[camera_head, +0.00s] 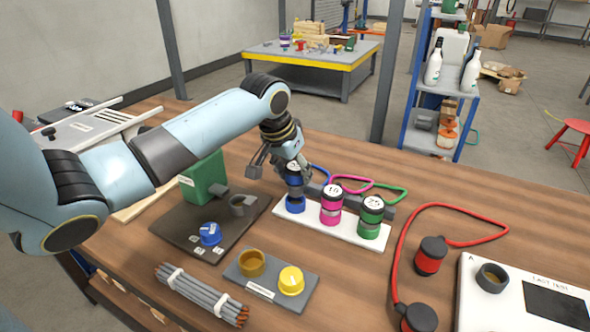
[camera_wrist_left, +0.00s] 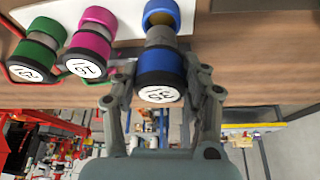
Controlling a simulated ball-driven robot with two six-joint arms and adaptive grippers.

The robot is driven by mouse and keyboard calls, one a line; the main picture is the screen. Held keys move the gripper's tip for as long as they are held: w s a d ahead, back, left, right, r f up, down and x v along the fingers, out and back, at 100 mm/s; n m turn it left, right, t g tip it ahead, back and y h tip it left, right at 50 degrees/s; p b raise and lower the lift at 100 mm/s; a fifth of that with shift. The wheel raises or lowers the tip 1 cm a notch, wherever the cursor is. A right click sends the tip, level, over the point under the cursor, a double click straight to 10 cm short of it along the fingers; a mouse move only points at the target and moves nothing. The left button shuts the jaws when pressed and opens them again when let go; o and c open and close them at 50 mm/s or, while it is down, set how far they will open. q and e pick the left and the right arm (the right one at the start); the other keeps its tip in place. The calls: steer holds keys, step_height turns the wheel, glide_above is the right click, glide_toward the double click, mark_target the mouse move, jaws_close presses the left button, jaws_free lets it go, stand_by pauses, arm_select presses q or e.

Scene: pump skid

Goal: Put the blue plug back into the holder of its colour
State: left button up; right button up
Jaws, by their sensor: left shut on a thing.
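The blue plug (camera_wrist_left: 161,71), with a black labelled cap, is held between the fingers of my left gripper (camera_wrist_left: 163,100). In the head view the gripper (camera_head: 292,172) holds the plug (camera_head: 294,176) upright over the blue holder (camera_head: 295,205) at the left end of a white strip. In the left wrist view a grey section shows between the plug's blue band and the blue holder (camera_wrist_left: 161,13). I cannot tell whether its tip is inside the holder. The pink plug (camera_head: 332,190) and green plug (camera_head: 373,205) sit in their own holders beside it. My right gripper is out of view.
A dark plate with a blue knob (camera_head: 210,234) and green box (camera_head: 204,178) lies left of the strip. A grey plate with a yellow cap (camera_head: 291,281) lies in front. Cables run behind the strip; a red cable (camera_head: 398,249) lies to the right.

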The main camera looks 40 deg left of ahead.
mark_target(295, 183)
arm_select(q)
steer(key=shift+f+b, duration=0.45)
steer(key=shift+f, duration=1.3)
steer(key=o, duration=1.4)
steer(key=shift+c, duration=0.2)
steer(key=shift+s+r, duration=0.1)
steer(key=shift+r, duration=0.15)
steer(key=v, duration=1.1)
steer(key=shift+r, duration=0.25)
steer(key=shift+s, duration=0.15)
